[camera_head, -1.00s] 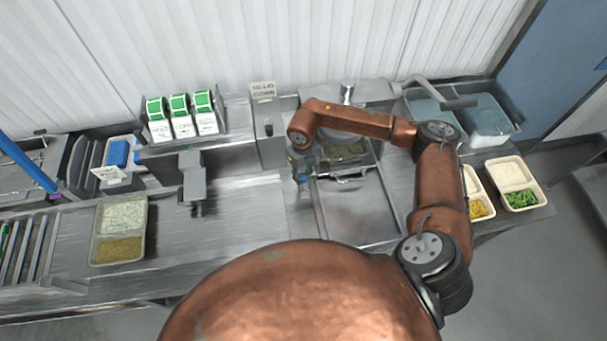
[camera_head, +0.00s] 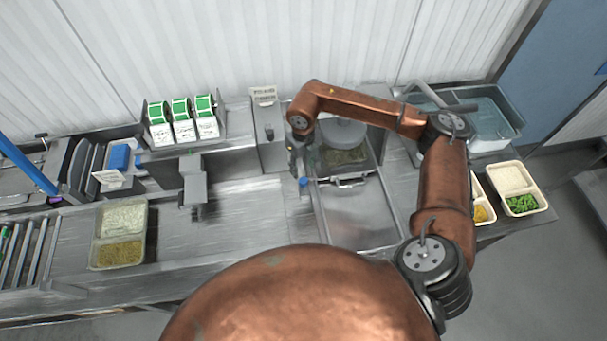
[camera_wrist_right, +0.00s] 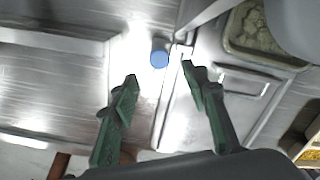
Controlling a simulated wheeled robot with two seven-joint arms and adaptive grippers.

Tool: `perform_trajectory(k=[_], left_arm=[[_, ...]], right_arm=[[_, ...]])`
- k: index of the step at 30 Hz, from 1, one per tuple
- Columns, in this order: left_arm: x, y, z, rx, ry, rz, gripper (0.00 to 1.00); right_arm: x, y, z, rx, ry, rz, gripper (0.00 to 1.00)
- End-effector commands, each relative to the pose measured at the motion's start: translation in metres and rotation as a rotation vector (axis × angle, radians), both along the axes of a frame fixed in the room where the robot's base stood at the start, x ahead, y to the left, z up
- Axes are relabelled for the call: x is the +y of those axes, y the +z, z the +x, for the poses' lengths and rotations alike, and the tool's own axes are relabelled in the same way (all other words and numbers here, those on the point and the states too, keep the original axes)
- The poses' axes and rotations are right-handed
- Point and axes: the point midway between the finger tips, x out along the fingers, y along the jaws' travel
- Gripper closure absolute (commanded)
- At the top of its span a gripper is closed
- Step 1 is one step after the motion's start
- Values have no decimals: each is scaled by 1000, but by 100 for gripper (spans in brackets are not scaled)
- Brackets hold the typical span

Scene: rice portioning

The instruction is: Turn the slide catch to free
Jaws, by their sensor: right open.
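The slide catch appears to be the small blue knob (camera_head: 303,182) at the left edge of the steel slide in the middle of the bench. In the right wrist view its round blue top (camera_wrist_right: 159,59) lies just beyond the fingertips. Which way the catch is turned cannot be told. My right gripper (camera_wrist_right: 159,76) is open and empty, its two green fingers to either side of the knob's line and apart from it. In the head view the right gripper (camera_head: 296,163) hangs just behind the knob. My left gripper is not in view.
A two-part food tray (camera_head: 148,225) stands at the left, and filled trays (camera_head: 546,200) at the right. Label rolls (camera_head: 181,110) stand at the back. Bare bench lies left of the knob.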

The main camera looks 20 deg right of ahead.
Motion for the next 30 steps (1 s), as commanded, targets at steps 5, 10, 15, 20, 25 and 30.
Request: perform_trajectory(k=[5,10,15,20,25,30], left_arm=[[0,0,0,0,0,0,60],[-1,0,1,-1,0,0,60],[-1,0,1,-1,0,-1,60],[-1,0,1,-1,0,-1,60],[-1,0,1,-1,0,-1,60],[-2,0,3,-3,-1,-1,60]], right_arm=[[0,27,0,-2,1,-1,58],[0,36,0,0,0,1,58],[0,37,0,1,0,1,58],[0,37,0,1,0,0,58],[0,37,0,0,0,0,58],[1,37,0,1,2,0,58]])
